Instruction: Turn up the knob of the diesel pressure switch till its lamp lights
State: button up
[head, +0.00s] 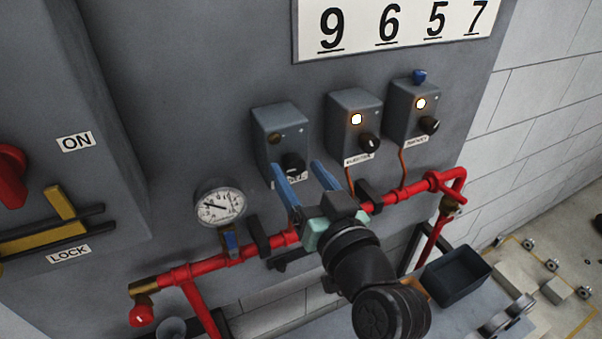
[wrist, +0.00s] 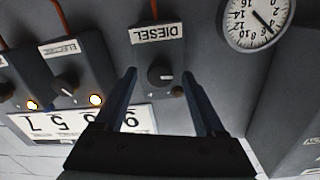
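The diesel pressure switch (head: 280,122) is the leftmost of three grey boxes on the panel in the head view. Its lamp (head: 273,139) is dark. Its black knob (head: 293,161) is partly behind my gripper. In the wrist view, upside down, the knob (wrist: 158,75) sits between the DIESEL label (wrist: 157,33) and the far end of the box, with a dull brown lamp (wrist: 177,91) beside it. My gripper (head: 298,168) is open, with its blue fingers pointing at this box. In the wrist view the fingertips (wrist: 159,74) are on either side of the knob, with gaps showing.
Two other switch boxes (head: 355,105) (head: 413,92) to the right have lit lamps. A pressure gauge (head: 220,205) hangs at lower left. A red pipe (head: 200,268) with valves runs below the boxes. A dark tray (head: 457,275) stands at lower right.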

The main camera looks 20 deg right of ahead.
jog(key=shift+s, duration=0.1)
jog(key=shift+s+f, duration=0.1)
jog(key=shift+s, duration=0.15)
jog(key=s+b, duration=0.4)
jog(key=s, duration=0.8)
jog(key=shift+s, duration=0.15)
dwell(0.6)
jog(key=w+n+p, duration=0.1)
jog(key=w, duration=0.3)
jog(key=w+n+p, duration=0.1)
jog(key=w+n, duration=0.1)
jog(key=w, duration=0.2)
jog(key=w+n+y+p, duration=0.1)
jog(key=w, duration=0.3)
jog(key=shift+w+d+r+p, duration=0.1)
jog(key=shift+w+r+p, duration=0.15)
jog(key=shift+w+p, duration=0.15)
jog(key=shift+w+f, duration=0.15)
jog(key=shift+w, duration=0.35)
